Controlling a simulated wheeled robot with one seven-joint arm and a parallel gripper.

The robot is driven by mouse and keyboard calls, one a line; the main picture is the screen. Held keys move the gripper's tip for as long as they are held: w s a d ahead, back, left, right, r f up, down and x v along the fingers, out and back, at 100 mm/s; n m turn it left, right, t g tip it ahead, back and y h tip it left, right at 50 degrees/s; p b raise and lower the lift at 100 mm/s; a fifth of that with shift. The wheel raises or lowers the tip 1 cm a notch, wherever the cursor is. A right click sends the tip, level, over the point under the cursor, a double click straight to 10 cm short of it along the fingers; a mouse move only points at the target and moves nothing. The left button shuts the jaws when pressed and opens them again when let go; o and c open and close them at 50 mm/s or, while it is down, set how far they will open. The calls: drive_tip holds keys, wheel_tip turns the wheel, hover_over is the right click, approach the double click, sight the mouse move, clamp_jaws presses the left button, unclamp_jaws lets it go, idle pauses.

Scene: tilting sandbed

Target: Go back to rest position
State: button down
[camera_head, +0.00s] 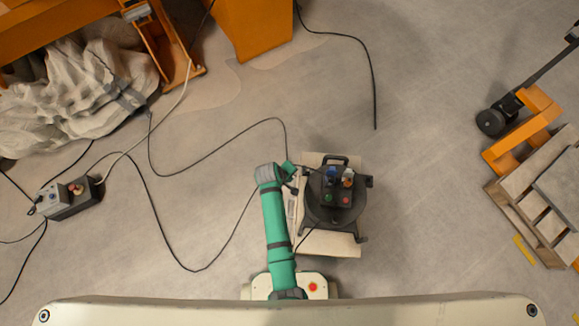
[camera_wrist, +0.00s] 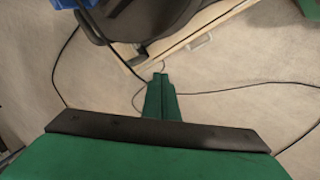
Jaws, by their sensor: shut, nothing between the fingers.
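My gripper (camera_head: 290,168) is at the end of my raised green arm, left of a black round stand (camera_head: 322,214) in the head view. In the wrist view its two green fingers (camera_wrist: 160,76) are together, with nothing between them. They hang over the floor near the edge of a wooden board (camera_wrist: 190,38). The black stand also shows at the top of the wrist view (camera_wrist: 150,18). A dark control box (camera_head: 338,190) with coloured buttons and knobs sits on the stand. The fingertips look apart from the board and stand.
Black cables (camera_head: 190,150) loop over the floor to the left. A grey control box (camera_head: 70,198) lies at the far left, below an orange frame (camera_head: 75,25) with crumpled grey sheeting (camera_head: 75,95). An orange pallet jack (camera_head: 520,130) and wooden pallet (camera_head: 530,225) stand at the right.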

drive_tip(key=shift+s+a+r, duration=0.1)
drive_tip(key=shift+a+r, duration=0.1)
drive_tip(key=shift+r, duration=0.2)
drive_tip(key=s+a+r+m+t+y, duration=0.1)
drive_tip(key=s+r+m+t, duration=0.2)
drive_tip(key=s, duration=0.4)
drive_tip(key=s+r+t+y, duration=0.1)
drive_tip(key=s+r+t, duration=0.25)
drive_tip(key=s, duration=0.45)
drive_tip(key=s+r+m+t, duration=0.2)
drive_tip(key=s+r, duration=0.3)
drive_tip(key=r, duration=0.9)
drive_tip(key=s+d+r+m+t, duration=0.1)
drive_tip(key=s+r+m+t, duration=0.2)
drive_tip(key=r, duration=1.2)
drive_tip(key=s+t, duration=0.1)
drive_tip(key=s, duration=0.1)
drive_tip(key=shift+s+d+y, duration=0.25)
drive_tip(key=shift+s+y, duration=0.15)
